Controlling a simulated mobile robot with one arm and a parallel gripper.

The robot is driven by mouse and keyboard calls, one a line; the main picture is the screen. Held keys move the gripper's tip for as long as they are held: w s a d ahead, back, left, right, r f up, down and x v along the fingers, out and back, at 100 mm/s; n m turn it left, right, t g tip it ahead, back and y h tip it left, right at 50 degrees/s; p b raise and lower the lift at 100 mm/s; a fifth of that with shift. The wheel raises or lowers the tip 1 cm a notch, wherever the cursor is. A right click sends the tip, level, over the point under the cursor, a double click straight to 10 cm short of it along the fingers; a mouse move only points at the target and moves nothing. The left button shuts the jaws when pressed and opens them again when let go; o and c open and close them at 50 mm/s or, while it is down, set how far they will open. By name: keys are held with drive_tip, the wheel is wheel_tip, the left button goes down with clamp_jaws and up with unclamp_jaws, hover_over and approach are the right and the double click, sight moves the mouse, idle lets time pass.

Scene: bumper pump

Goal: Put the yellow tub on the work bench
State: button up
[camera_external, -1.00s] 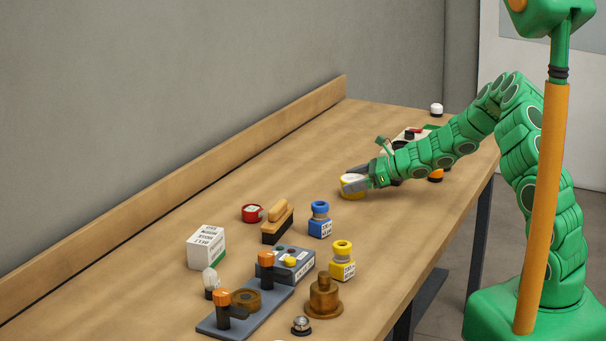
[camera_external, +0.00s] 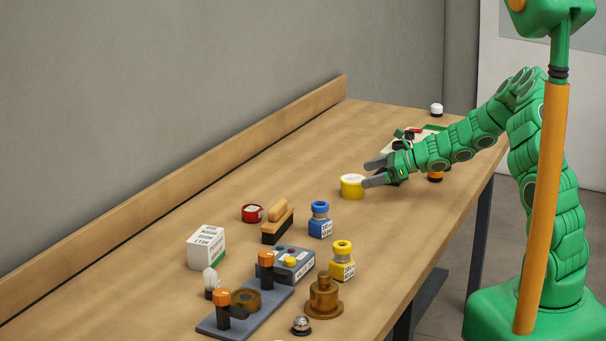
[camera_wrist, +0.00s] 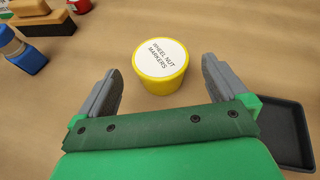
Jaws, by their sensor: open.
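The yellow tub (camera_external: 352,188) stands upright on the wooden work bench (camera_external: 200,200). In the wrist view the yellow tub (camera_wrist: 160,75) shows a white lid reading "WHEEL NUT MARKERS". My gripper (camera_external: 368,173) is open and empty, just to the right of the tub in the external view. In the wrist view my gripper (camera_wrist: 160,75) has its fingers spread apart, with the tub just beyond and between the fingertips, apart from both.
A blue-capped bottle (camera_external: 320,220), a brush (camera_external: 277,222) and a red tin (camera_external: 252,213) stand left of the tub. A dark tray (camera_wrist: 280,135) lies right of my gripper. A white-topped jar (camera_external: 436,110) is at the far end. Bench around the tub is clear.

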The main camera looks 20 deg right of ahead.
drive_tip(key=shift+v, duration=3.2)
drive_tip(key=shift+r, duration=0.1)
